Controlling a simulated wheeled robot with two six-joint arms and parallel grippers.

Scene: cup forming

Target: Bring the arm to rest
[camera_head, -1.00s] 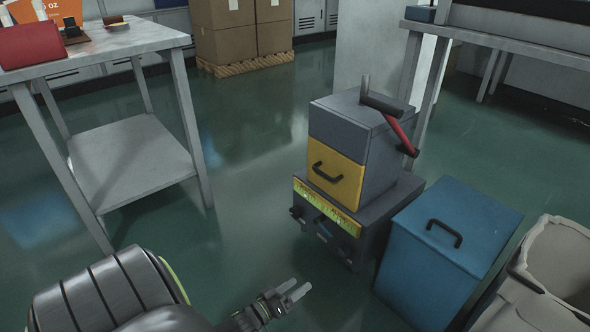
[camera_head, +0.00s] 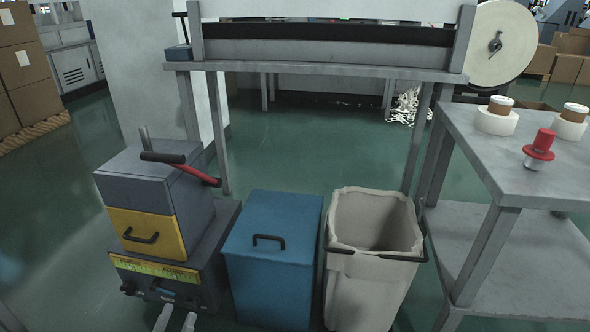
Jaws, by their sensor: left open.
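My left gripper (camera_head: 176,319) shows only as two pale fingertips at the bottom edge of the head view, left of the middle. The fingertips are apart, with nothing seen between them. They overlap the lower front of the grey machine (camera_head: 190,200) in the picture; whether they touch it I cannot tell. The rest of my left arm is out of the picture. My right gripper is not in view.
The machine has a yellow drawer (camera_head: 146,234) and a red lever (camera_head: 198,174). A blue bin (camera_head: 272,265) and an open beige bin (camera_head: 365,285) stand beside it. A metal table (camera_head: 520,170) with a red-topped item (camera_head: 538,148) is at the right. Green floor (camera_head: 300,150) is clear behind the bins.

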